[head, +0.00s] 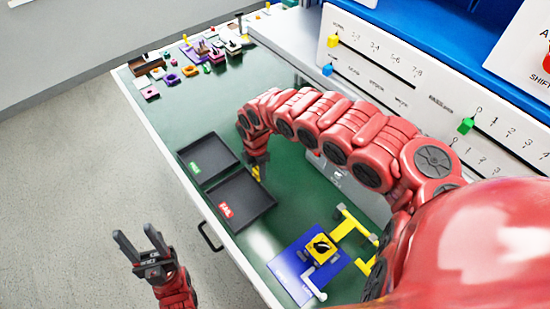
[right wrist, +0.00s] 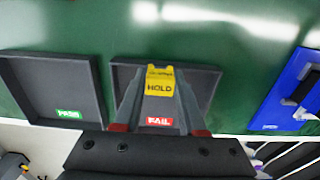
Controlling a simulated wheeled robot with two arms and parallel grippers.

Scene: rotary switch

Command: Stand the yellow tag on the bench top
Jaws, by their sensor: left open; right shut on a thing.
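The yellow tag (right wrist: 161,79), marked HOLD, is between the fingers of my right gripper (right wrist: 160,98) in the right wrist view. In the head view the tag (head: 256,173) shows as a small yellow patch under the right gripper (head: 257,163), partly hidden by it. The gripper is shut on it near the back edge of the FAIL tray. I cannot tell how high the tag is above the green bench top (head: 165,115). My left gripper (head: 139,247) is open and empty, off the bench over the floor.
The black FAIL tray (head: 246,224) and the PASS tray (head: 190,170) lie side by side. A blue plate with a yellow rotary switch (head: 320,247) sits at the front right. Several small parts crowd the far end. A white panel with sliders (head: 380,70) stands behind.

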